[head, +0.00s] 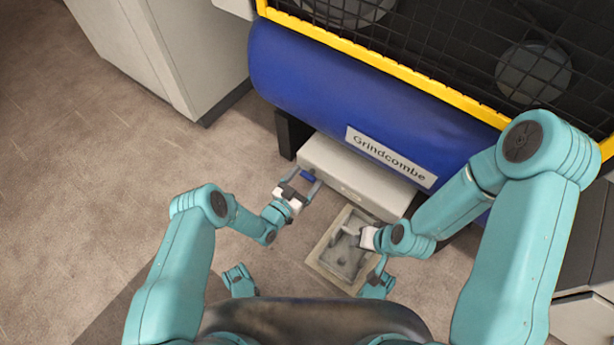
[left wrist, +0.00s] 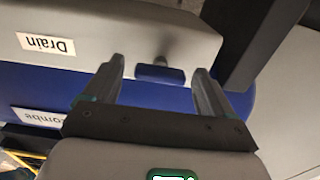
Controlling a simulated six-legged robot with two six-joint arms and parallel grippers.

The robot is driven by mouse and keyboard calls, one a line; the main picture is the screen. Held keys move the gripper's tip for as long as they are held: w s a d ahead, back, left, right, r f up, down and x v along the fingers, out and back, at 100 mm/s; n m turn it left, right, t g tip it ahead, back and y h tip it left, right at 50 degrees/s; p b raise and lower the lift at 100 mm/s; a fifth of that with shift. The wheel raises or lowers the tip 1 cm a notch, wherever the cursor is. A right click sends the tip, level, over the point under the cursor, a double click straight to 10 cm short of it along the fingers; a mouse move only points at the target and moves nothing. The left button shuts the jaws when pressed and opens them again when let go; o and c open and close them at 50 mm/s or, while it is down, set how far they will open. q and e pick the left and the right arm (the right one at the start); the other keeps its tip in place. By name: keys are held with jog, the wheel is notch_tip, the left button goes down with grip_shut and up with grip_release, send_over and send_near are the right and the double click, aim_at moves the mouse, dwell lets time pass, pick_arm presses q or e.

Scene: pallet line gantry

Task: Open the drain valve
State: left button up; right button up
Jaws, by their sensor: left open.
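The drain valve has a small blue handle (head: 307,175) at the left end of a pale grey housing (head: 345,178) under the blue tank. In the left wrist view the blue handle (left wrist: 160,74) stands out on a short stem, crosswise between the fingers. My left gripper (head: 305,179) is open around the handle, with a gap to each finger; it also shows in the left wrist view (left wrist: 158,70). A white "Drain" label (left wrist: 48,44) sits on the housing, upside down in that view. My right gripper (head: 358,235) is over the floor tray, its jaws unclear.
A shallow beige tray (head: 318,262) with grey contents lies on the floor below the housing. The blue tank (head: 300,70) and a yellow-edged mesh guard (head: 400,72) rise behind. A grey cabinet (head: 150,50) stands back left. The left floor is clear.

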pick_arm(q)
jog(key=c, duration=1.1)
jog(key=shift+o, duration=0.2)
jog(key=shift+m, duration=0.3)
jog(key=shift+s+f+m, duration=0.1)
jog(key=shift+m, duration=8.5)
